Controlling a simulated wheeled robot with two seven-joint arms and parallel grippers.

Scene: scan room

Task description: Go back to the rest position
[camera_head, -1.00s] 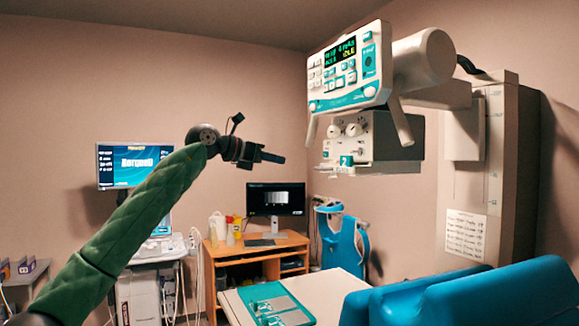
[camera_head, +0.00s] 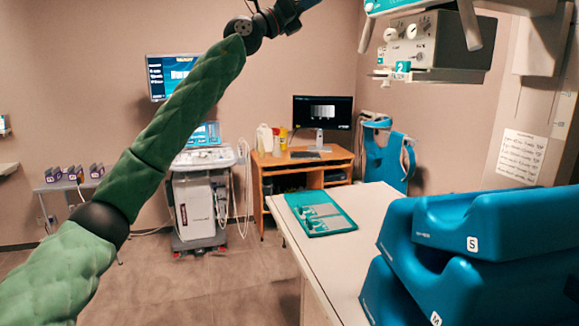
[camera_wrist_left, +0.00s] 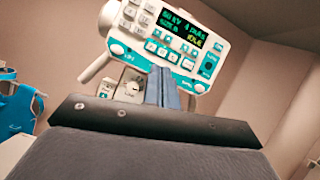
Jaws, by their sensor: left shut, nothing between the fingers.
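My left arm, in a green quilted sleeve, reaches up from the lower left in the head view. My left gripper (camera_head: 308,4) is at the top edge of that view, partly cut off. In the left wrist view its fingers (camera_wrist_left: 162,88) are together with nothing between them. They point up toward the control panel (camera_wrist_left: 172,38) of the X-ray unit, which is lit. I cannot tell the gap between fingers and panel. The X-ray tube head (camera_head: 432,45) is at the upper right of the head view, right of the gripper. My right gripper is not in view.
A white table (camera_head: 335,240) holds a teal tray (camera_head: 321,213) and blue positioning cushions (camera_head: 475,225) at right. A wooden desk (camera_head: 300,160) with a monitor (camera_head: 322,112) and an ultrasound cart (camera_head: 198,205) stand behind. The floor (camera_head: 200,272) at lower middle is clear.

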